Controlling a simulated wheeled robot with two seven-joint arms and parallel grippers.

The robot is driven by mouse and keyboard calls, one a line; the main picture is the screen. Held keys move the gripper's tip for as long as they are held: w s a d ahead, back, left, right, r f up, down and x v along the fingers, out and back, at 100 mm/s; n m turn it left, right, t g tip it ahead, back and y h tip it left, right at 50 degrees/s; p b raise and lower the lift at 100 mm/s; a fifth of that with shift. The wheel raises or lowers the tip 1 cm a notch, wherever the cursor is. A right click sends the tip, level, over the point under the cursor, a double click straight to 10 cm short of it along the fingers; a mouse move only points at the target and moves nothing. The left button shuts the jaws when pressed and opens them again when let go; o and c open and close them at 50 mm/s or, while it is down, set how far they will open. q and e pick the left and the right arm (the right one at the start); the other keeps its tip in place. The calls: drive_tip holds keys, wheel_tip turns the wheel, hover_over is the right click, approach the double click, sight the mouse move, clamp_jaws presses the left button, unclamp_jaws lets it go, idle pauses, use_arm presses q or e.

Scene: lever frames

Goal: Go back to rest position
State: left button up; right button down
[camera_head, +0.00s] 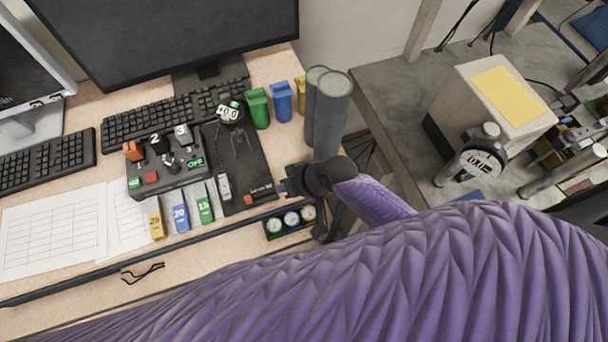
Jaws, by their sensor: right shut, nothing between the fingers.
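My right gripper (284,187) shows at the middle, at the end of my purple-sleeved arm that comes in from the right. It is shut and appears empty, close to the front right corner of a black panel (237,163) on the desk. Whether it touches the panel I cannot tell. A grey control box (172,186) with levers and coloured buttons stands left of the panel. My left gripper is not in view.
The desk (72,108) holds keyboards (170,118), a large monitor (165,35), paper sheets (50,235) and small green (258,108) and blue bins (281,101). Gauges (291,218) sit at the front edge. A beige box (480,110) stands right.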

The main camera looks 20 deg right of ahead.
drive_tip(key=p+v, duration=0.2)
drive_tip(key=v, duration=0.4)
drive_tip(key=s+d+f+h+b, duration=0.15)
drive_tip(key=f+b, duration=0.25)
drive_tip(key=f, duration=0.4)
drive_tip(key=s+d+f+m+h+b, duration=0.1)
drive_tip(key=s+d+f+b, duration=0.25)
drive_tip(key=f, duration=0.45)
drive_tip(key=s+d+f+h+b, duration=0.2)
drive_tip(key=f+b, duration=0.2)
drive_tip(key=f, duration=0.3)
drive_tip(key=s+d+f+n+g+h+b, duration=0.1)
drive_tip(key=s+f+b, duration=0.8)
drive_tip(key=s+f, duration=0.9)
drive_tip(key=s+d+n+g, duration=0.1)
drive_tip(key=g, duration=0.1)
drive_tip(key=shift+s+d+g+h, duration=0.25)
drive_tip(key=shift+g+h, duration=0.1)
drive_tip(key=shift+g, duration=0.05)
